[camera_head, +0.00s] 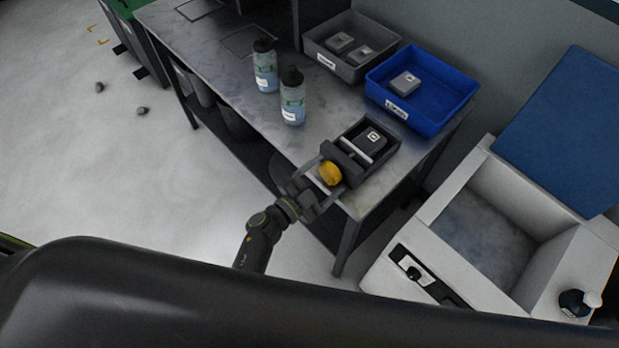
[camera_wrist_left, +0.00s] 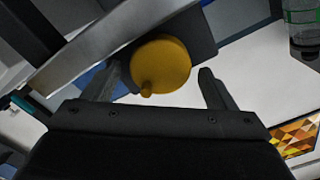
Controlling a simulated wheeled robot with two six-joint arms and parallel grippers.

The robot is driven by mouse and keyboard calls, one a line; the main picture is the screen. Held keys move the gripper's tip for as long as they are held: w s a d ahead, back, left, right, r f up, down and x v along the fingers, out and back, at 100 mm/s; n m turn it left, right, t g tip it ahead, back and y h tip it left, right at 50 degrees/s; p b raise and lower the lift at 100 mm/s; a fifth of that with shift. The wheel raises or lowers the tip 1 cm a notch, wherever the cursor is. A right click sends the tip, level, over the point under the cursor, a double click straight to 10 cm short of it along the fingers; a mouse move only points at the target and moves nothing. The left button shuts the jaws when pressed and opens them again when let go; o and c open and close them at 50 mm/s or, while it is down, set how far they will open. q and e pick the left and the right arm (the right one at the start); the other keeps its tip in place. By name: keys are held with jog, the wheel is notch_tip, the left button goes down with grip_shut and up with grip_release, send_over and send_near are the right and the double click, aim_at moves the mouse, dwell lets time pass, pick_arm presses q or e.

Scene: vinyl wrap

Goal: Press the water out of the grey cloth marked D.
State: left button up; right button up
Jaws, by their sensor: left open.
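A dark press (camera_head: 398,142) sits near the front corner of the metal bench. A dark grey folded cloth (camera_head: 368,148) with a white label lies in it; the label's letter is too small to read surely. A yellow round knob (camera_head: 330,173) is on the press's near end and shows large in the left wrist view (camera_wrist_left: 160,62). My left gripper (camera_head: 326,179) is open, with its fingers on either side of the knob. In the left wrist view, gaps show between the knob and both fingers (camera_wrist_left: 160,78). My right gripper is not in view.
Two labelled bottles (camera_head: 292,98) stand left of the press. Behind are a grey bin (camera_head: 310,53) with two grey cloths and a blue bin (camera_head: 447,122) with one. A white chest (camera_head: 440,205) with a raised blue lid (camera_head: 560,125) stands right of the bench (camera_head: 215,65).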

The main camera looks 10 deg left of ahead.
pick_arm(q)
jog(key=b+v, duration=0.2)
jog(key=v, duration=1.5)
jog(key=shift+s, duration=0.2)
jog(key=shift+a, duration=0.1)
